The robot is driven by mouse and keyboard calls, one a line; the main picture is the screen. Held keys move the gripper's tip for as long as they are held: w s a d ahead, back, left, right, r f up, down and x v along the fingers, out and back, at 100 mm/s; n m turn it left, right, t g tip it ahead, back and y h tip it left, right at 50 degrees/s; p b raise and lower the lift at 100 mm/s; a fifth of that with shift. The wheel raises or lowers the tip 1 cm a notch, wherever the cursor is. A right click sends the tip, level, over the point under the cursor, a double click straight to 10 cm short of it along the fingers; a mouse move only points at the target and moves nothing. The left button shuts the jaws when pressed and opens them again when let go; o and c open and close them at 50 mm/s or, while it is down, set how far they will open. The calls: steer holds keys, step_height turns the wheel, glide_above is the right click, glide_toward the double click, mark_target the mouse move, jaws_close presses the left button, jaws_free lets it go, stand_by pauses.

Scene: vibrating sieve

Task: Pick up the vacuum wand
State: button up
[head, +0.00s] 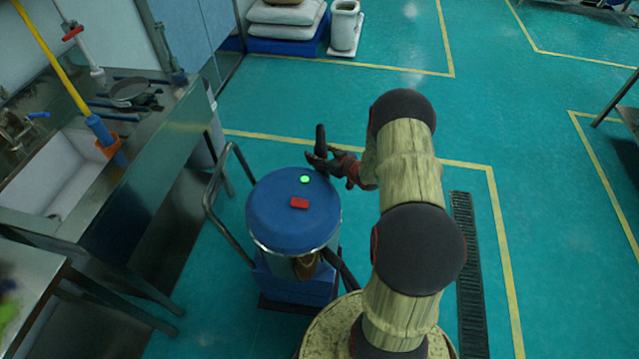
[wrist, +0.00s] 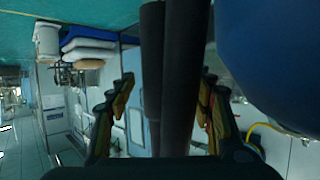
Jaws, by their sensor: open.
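The vacuum wand shows in the wrist view as dark, upright tubes (wrist: 180,60) between the two fingers of my gripper (wrist: 168,88). The fingers stand apart on either side, with visible gaps. In the head view, a short black upright end (head: 320,138), likely the wand, shows at my gripper (head: 322,160), just beyond the vacuum's right rear edge. The vacuum (head: 280,222) has a round blue lid with a green and a red button. Its lid also fills the upper right of the wrist view (wrist: 275,50). The lower wand is hidden in the head view.
A metal push handle (head: 213,190) rises left of the vacuum. A sink bench (head: 165,140) with a yellow pole (head: 52,62) stands at the left. White sacks (head: 285,15) lie on a blue pallet at the back.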

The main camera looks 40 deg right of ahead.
steer(key=shift+c, duration=0.4)
steer(key=c, duration=1.1)
steer(key=shift+r, duration=0.2)
steer(key=shift+c, duration=0.5)
